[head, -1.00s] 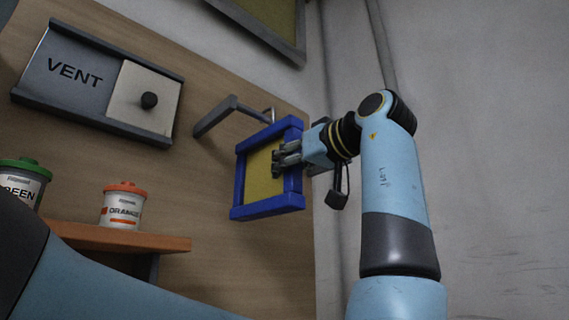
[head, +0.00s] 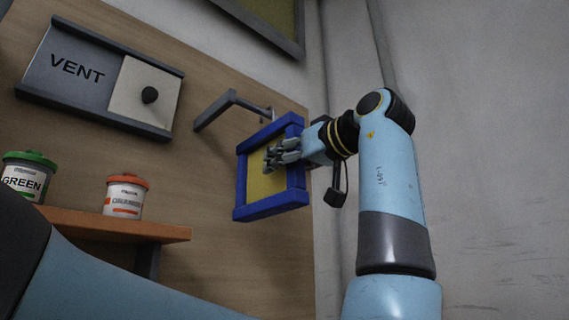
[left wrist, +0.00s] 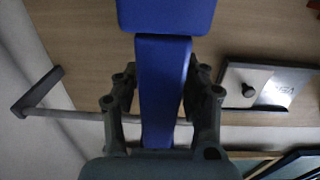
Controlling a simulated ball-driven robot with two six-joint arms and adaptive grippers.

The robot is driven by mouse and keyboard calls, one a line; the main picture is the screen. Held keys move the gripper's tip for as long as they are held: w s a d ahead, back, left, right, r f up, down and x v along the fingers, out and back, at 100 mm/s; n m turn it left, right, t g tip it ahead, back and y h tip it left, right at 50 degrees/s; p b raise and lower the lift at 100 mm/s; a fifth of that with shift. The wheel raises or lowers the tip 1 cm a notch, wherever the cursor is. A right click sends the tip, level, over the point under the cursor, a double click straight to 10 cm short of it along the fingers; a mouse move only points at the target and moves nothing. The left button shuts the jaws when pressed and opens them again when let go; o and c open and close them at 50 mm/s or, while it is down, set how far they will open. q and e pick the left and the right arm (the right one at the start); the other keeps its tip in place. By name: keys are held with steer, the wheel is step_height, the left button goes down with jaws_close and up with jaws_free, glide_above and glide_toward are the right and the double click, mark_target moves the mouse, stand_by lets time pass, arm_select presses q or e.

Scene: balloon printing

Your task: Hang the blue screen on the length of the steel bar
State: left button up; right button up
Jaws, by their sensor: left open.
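The blue screen (head: 271,206), a blue frame with a yellow mesh, is upright and slightly tilted just below the outer end of the steel bar (head: 213,109). A small hook or ring shows between the bar's end and the frame's top; whether it sits fully on the bar I cannot tell. My left gripper (head: 272,156) is at the frame's right side. In the left wrist view its open fingers (left wrist: 161,108) stand on both sides of a blue rail of the screen (left wrist: 163,75). The bar (left wrist: 80,115) crosses behind that rail. My right gripper is out of view.
A VENT panel (head: 78,70) with a pale knobbed slide is on the wooden board at the left. A green-lidded pot (head: 25,178) and an orange-lidded pot (head: 124,198) stand by the shelf (head: 115,223). Another frame (head: 265,30) hangs above. The grey wall at the right is bare.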

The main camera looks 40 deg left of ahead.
mark_target(285, 119)
arm_select(q)
step_height(285, 119, up, 10)
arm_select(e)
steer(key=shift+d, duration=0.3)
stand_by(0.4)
